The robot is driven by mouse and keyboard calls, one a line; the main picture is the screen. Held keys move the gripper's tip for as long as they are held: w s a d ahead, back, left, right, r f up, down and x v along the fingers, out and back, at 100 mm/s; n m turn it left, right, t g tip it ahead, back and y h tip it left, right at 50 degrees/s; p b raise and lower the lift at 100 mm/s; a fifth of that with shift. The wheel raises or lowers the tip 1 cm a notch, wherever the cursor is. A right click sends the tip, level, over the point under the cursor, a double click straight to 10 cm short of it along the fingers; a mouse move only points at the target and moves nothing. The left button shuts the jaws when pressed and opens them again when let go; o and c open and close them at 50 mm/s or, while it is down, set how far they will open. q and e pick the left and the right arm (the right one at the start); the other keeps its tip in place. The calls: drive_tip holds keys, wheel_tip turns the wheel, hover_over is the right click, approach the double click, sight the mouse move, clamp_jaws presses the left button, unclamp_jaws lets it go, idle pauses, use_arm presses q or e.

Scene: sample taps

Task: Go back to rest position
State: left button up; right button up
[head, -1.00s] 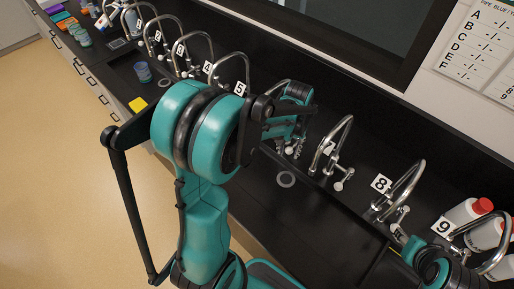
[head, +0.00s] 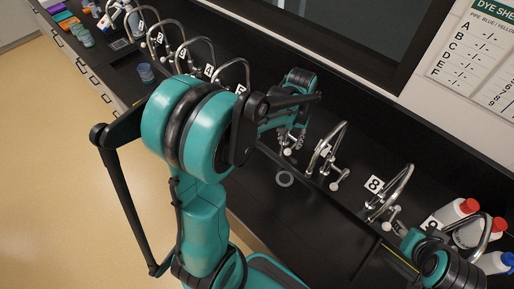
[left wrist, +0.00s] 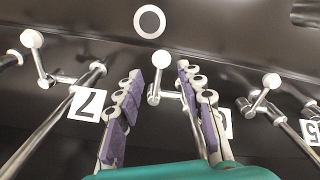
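My left gripper (head: 292,141) is over the black counter, at the row of numbered taps between tap 5 and tap 7. In the left wrist view the gripper (left wrist: 158,76) is open, with its two purple-padded fingers apart and nothing held. A tap lever with a white ball (left wrist: 157,58) shows between the fingers; I cannot tell how near it is in depth. Its number card (left wrist: 224,123) is mostly hidden by the right finger. Tap 7's card (left wrist: 87,104) is to the left. My right arm shows at the lower right of the head view, but its gripper cannot be made out.
A row of curved metal taps (head: 328,150) runs along the counter (head: 262,205). White bottles with red caps (head: 455,211) stand at the right. Coloured containers (head: 85,37) stand at the far left end.

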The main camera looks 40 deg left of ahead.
idle(0.3)
use_arm(q)
drive_tip(key=s+d+f+m+t+b, duration=0.1)
drive_tip(key=s+d+t+b, duration=0.1)
drive_tip(key=s+b, duration=0.3)
drive_tip(key=s+d+m+t+b, duration=0.2)
drive_tip(key=s+d+t+b, duration=0.1)
drive_tip(key=s+t+b, duration=0.2)
drive_tip(key=s, duration=0.2)
drive_tip(key=shift+s+f, duration=0.4)
